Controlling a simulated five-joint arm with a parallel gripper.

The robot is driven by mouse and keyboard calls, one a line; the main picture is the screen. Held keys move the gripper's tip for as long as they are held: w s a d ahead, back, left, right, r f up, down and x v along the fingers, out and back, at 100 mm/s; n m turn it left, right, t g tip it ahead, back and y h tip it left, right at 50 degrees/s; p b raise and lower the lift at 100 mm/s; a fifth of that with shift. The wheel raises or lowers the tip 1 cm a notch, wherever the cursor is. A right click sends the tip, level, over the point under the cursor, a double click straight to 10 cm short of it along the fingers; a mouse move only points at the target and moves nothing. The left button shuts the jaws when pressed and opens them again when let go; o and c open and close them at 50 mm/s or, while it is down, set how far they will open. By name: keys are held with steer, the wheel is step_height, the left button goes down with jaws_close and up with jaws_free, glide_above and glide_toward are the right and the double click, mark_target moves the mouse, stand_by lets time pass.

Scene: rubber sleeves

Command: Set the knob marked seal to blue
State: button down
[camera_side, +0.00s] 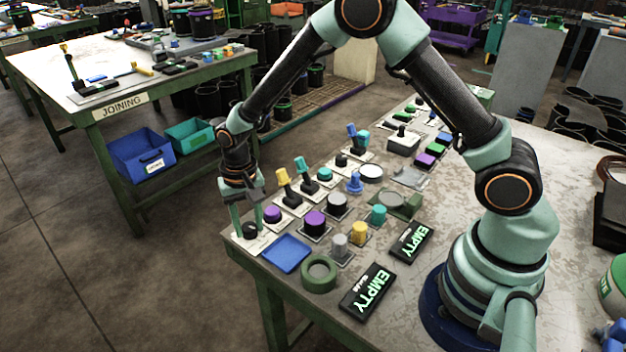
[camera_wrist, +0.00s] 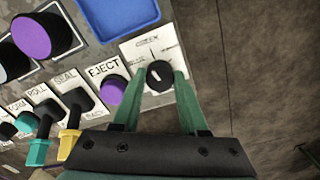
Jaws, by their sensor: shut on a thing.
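A round black knob (camera_wrist: 161,74) with a white pointer mark sits on a white plate (camera_wrist: 139,50) at the table's corner; the lettering on this plate is too small to read surely. In the side view the knob (camera_side: 250,230) is low between my fingers. My gripper (camera_wrist: 158,78) has one green finger on each side of the knob and is shut on it. In the side view my gripper (camera_side: 249,222) points down at the corner. The pointer mark is seen, but I cannot tell which setting it indicates. A label reading SEAL (camera_wrist: 65,77) stands by a yellow-handled lever (camera_wrist: 70,143).
A purple button (camera_wrist: 112,91) marked EJECT is beside the knob's plate. A blue tray (camera_side: 286,253) lies close by. Several levers, buttons and a green ring (camera_side: 319,274) crowd the table. The table edge is right beside the knob, with floor beyond.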

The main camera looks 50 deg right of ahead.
mark_target(249, 226)
steer(key=n, duration=0.9)
steer(key=shift+r, duration=0.1)
steer(key=shift+n, duration=0.3)
stand_by(0.4)
steer(key=shift+c, duration=2.2)
jaws_free()
step_height(249, 226, up, 12)
